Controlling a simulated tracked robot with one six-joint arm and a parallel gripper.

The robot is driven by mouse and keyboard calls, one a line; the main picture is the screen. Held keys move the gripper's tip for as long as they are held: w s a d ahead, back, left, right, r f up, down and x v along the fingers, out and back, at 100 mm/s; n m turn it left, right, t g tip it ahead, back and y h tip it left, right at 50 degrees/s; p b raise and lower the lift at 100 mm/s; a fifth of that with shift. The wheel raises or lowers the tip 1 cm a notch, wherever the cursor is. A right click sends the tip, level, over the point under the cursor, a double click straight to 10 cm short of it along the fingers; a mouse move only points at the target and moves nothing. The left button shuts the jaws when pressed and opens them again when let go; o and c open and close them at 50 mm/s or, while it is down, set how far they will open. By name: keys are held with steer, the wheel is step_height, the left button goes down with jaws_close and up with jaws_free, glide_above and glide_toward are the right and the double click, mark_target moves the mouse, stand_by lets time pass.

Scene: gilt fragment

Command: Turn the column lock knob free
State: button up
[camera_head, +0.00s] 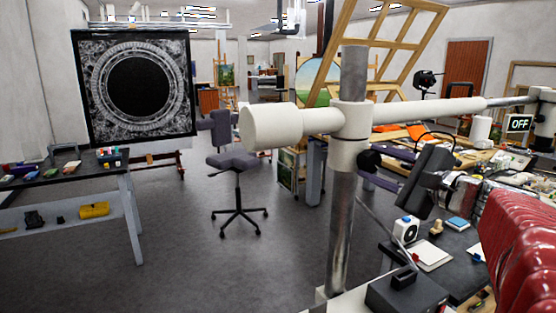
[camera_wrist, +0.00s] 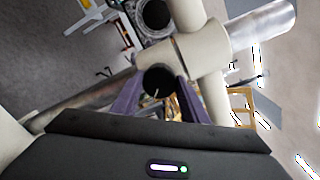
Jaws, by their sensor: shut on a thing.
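The column lock knob (camera_head: 369,160) is a small black round knob on the right side of the white collar (camera_head: 350,121). The collar sits around an upright metal column (camera_head: 341,230). In the wrist view the knob (camera_wrist: 158,81) is a dark disc with a thin pale line on its face. My gripper (camera_head: 367,171) comes from the lower right, and one purple finger shows just below the knob. In the wrist view my gripper (camera_wrist: 157,88) has a purple finger on each side of the knob and is shut on it. The far finger is hidden in the head view.
A white horizontal boom (camera_head: 420,111) passes through the collar above my gripper. A cluttered bench (camera_head: 470,240) stands at right and a black box (camera_head: 406,293) near the column's foot. A swivel chair (camera_head: 238,165) and open floor lie left of the column.

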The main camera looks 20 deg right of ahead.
steer(key=n, duration=0.4)
steer(key=shift+a+f, duration=0.15)
steer(key=shift+f+n, duration=0.1)
steer(key=shift+n, duration=1.7)
steer(key=o, duration=1)
steer(key=shift+h, duration=0.3)
steer(key=shift+o, duration=0.3)
steer(key=shift+s, duration=0.1)
